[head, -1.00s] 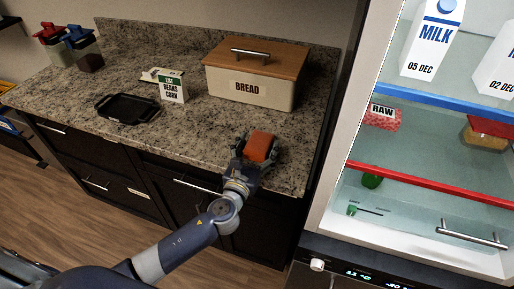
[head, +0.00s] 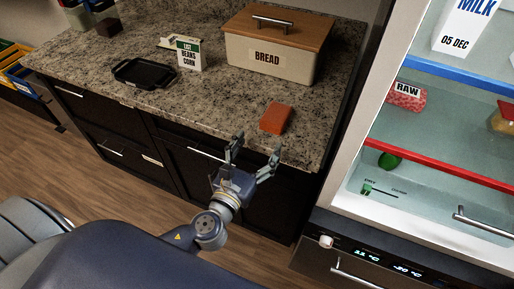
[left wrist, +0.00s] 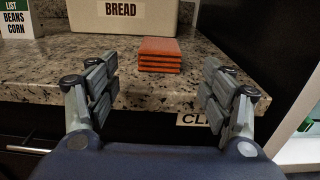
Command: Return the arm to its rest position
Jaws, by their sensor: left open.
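My left gripper (head: 254,158) is open and empty, just off the front edge of the granite counter. The orange-red block (head: 275,118) lies on the counter near that edge, beyond the fingertips and apart from them. In the left wrist view the block (left wrist: 160,55) shows as a layered stack between and ahead of the two open fingers (left wrist: 160,88). My right gripper is not in view.
The counter (head: 215,105) holds a bread box (head: 268,62), a list card (head: 188,55) and a black tray (head: 144,72). The open fridge (head: 420,130) stands close on the right, with a red-edged shelf. Wood floor (head: 100,195) is clear at lower left.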

